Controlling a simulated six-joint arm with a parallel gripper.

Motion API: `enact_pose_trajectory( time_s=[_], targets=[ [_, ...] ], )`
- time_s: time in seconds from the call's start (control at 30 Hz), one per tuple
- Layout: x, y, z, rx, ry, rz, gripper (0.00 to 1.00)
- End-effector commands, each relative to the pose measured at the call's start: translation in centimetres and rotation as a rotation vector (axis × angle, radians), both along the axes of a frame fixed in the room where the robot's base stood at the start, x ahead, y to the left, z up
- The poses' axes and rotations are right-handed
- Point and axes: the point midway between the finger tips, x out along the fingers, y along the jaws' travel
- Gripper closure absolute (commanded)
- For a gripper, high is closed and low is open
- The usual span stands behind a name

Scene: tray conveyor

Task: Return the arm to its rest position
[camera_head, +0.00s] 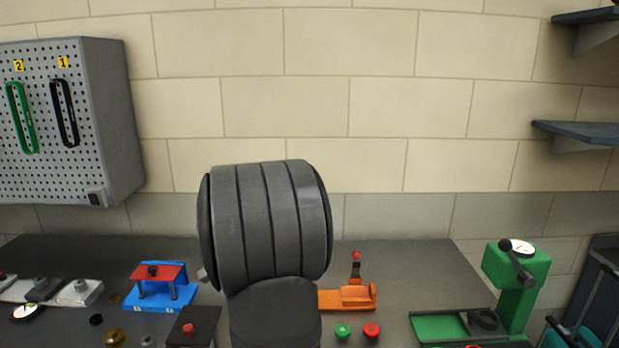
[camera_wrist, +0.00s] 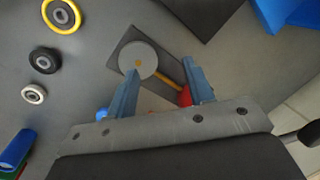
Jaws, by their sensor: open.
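My gripper (camera_wrist: 162,74) is in the wrist view, its two blue-grey fingers apart with no object gripped between them. It points down over the dark table. A red part (camera_wrist: 184,97) shows beside the right finger, and a small blue part (camera_wrist: 102,114) beside the left. In the head view my dark arm fills the middle and hides part of the table; the gripper does not show there.
A blue stand with red top (camera_head: 158,286), an orange fixture (camera_head: 347,298) and a green press (camera_head: 517,285) stand on the table (camera_head: 412,262). Green (camera_head: 342,331) and red (camera_head: 371,330) knobs are near the front. A pegboard cabinet (camera_head: 110,120) hangs left; shelves (camera_head: 580,132) are right.

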Motion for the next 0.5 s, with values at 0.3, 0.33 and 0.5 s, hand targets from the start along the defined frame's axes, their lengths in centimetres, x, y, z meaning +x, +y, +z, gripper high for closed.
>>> enact_pose_trajectory(
  time_s=[0.3,0.33,0.5],
  targets=[
    [2.9,-5.9,0.5,-0.010,-0.009,-0.190,0.52],
    [3.1,-6.5,0.5,-0.011,-0.010,-0.209,0.52],
    [4.2,-9.6,0.7,-0.018,-0.012,-0.308,0.52]
  ],
)
